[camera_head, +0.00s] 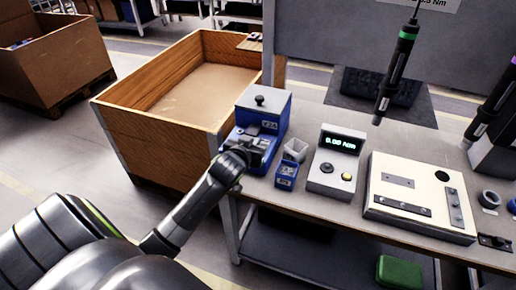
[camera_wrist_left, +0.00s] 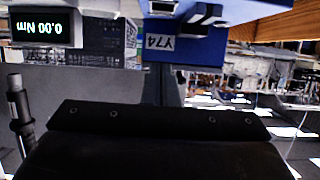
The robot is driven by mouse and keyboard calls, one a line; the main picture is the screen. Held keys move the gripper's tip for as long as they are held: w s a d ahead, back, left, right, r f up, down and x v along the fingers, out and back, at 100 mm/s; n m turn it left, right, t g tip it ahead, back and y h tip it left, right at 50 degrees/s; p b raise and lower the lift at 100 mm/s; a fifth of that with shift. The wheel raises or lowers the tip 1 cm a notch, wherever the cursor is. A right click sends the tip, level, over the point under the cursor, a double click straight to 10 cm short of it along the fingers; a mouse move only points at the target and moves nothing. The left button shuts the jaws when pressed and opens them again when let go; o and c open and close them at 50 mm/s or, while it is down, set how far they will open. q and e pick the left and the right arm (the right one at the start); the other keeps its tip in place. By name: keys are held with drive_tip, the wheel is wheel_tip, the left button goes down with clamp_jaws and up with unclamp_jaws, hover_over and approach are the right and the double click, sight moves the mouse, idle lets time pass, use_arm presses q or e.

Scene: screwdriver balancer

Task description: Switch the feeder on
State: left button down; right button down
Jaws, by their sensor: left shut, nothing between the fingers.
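The blue feeder (camera_head: 277,104) stands at the left end of the bench, with a black knob (camera_head: 259,100) on its top and a white label on its front. My left gripper (camera_head: 262,148) is shut and empty, close in front of the feeder's lower part. I cannot tell whether it touches. The gripper and wrist hide some of the feeder's front. I cannot make out a switch. My right gripper is not in view.
Small bins (camera_head: 286,175) stand right of the gripper. Beyond them are a meter (camera_head: 325,182) reading 0.00 Nm and a pale fixture board (camera_head: 400,190). A black screwdriver (camera_head: 396,70) hangs above the bench. A large wooden crate (camera_head: 160,135) stands left of the bench.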

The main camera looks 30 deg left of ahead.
use_arm(q)
drive_tip(key=x, duration=0.4)
wheel_tip(320, 180, down, 3)
drive_tip(key=shift+s+d+f+p, duration=0.1)
drive_tip(key=shift+s+f+p, duration=0.05)
drive_tip(key=shift+p, duration=0.2)
drive_tip(key=shift+s+f, duration=0.1)
drive_tip(key=shift+f, duration=0.25)
drive_tip(key=shift+f, duration=0.1)
drive_tip(key=shift+s+f, duration=0.15)
drive_tip(key=shift+f, duration=0.4)
drive_tip(key=shift+r, duration=0.3)
drive_tip(key=shift+r+p, duration=0.7)
drive_tip(key=shift+p, duration=0.1)
